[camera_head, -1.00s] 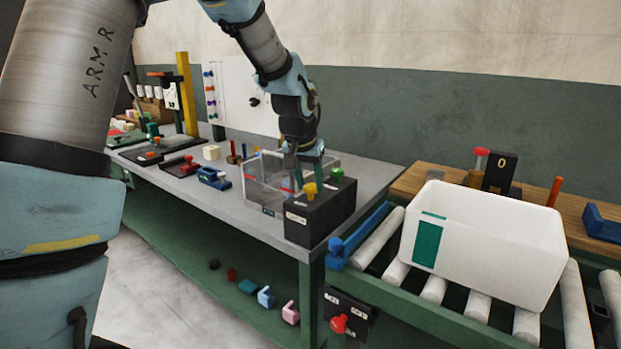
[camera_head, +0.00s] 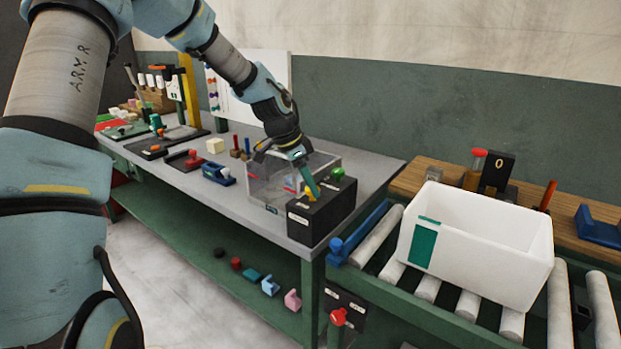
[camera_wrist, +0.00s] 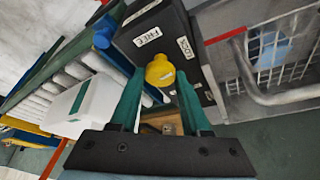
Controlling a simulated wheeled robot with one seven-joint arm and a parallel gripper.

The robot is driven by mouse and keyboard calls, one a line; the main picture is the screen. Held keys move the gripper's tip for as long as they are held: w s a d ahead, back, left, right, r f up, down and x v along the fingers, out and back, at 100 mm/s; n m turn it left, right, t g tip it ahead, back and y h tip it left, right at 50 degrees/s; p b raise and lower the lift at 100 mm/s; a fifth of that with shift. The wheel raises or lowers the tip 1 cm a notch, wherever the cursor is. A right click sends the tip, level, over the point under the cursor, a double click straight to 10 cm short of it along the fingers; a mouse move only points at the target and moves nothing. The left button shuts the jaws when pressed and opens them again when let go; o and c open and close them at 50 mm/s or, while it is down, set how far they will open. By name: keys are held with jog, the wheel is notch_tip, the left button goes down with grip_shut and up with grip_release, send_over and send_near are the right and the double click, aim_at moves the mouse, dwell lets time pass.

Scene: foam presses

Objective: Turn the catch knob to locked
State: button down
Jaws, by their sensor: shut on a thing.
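The yellow catch knob (camera_wrist: 159,68) sits on the black box (camera_wrist: 130,25); in the wrist view it is between my gripper's green fingers (camera_wrist: 160,76). White labels reading FREE (camera_wrist: 148,36) and LOCK (camera_wrist: 186,47) lie on two sides of it. In the head view the box (camera_head: 325,214) stands at the bench's front right corner, and my gripper (camera_head: 311,191) reaches down, tilted, onto the knob and hides most of it. The gripper is shut on the knob. I cannot tell which label the knob points to.
A green button (camera_head: 337,172) is on the same box. A clear-walled case (camera_head: 265,187) stands just left of it. A white bin (camera_head: 480,250) rests on rollers at right. A red knob (camera_head: 338,316) is on a panel below the bench.

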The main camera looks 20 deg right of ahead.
jog(key=shift+w+m+g+p, duration=0.1)
jog(key=shift+m+g+p, duration=0.3)
jog(key=shift+m, duration=0.5)
jog(key=shift+c, duration=1.8)
grip_release()
jog(key=b+v, duration=0.2)
jog(key=v, duration=0.8)
jog(key=shift+r+b, duration=0.35)
jog(key=shift+b, duration=0.05)
